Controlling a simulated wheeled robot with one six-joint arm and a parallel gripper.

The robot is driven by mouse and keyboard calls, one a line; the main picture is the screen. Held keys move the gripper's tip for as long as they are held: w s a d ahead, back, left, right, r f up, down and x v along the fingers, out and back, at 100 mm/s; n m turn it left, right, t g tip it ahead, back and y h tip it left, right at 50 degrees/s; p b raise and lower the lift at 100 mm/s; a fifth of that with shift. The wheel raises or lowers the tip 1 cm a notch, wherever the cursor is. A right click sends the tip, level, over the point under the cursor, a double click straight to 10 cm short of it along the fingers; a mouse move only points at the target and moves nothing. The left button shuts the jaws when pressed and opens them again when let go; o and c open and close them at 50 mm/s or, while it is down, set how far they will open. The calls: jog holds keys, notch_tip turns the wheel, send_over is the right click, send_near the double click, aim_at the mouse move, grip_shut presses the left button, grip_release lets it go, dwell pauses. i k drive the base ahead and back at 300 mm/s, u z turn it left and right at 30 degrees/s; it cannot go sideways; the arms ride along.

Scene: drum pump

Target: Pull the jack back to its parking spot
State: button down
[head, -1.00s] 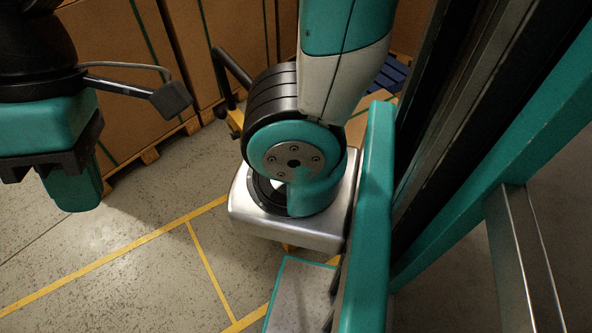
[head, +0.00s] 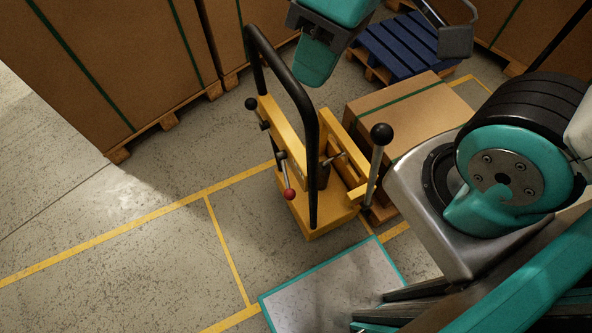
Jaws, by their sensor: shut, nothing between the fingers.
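The yellow jack (head: 296,160) stands upright on the floor near the middle of the head view. It has a tall black loop handle (head: 311,135), a red-knobbed lever and a black-knobbed lever. My gripper (head: 316,68) is shut and empty, at the top of the view beside the upper part of the loop handle. I cannot tell whether it touches the handle. A yellow-lined floor bay (head: 120,280) lies left of and in front of the jack. The jack's forks are hidden.
A strapped carton (head: 410,115) sits right behind the jack. A blue pallet (head: 395,45) lies farther back. Large strapped cartons (head: 100,60) on pallets line the back left. The floor at left is clear. My arm hides the right side.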

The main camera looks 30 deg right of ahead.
aim_at(323, 202)
jog(key=u, duration=3)
jog(key=i, duration=0.7)
jog(key=z, duration=3.05)
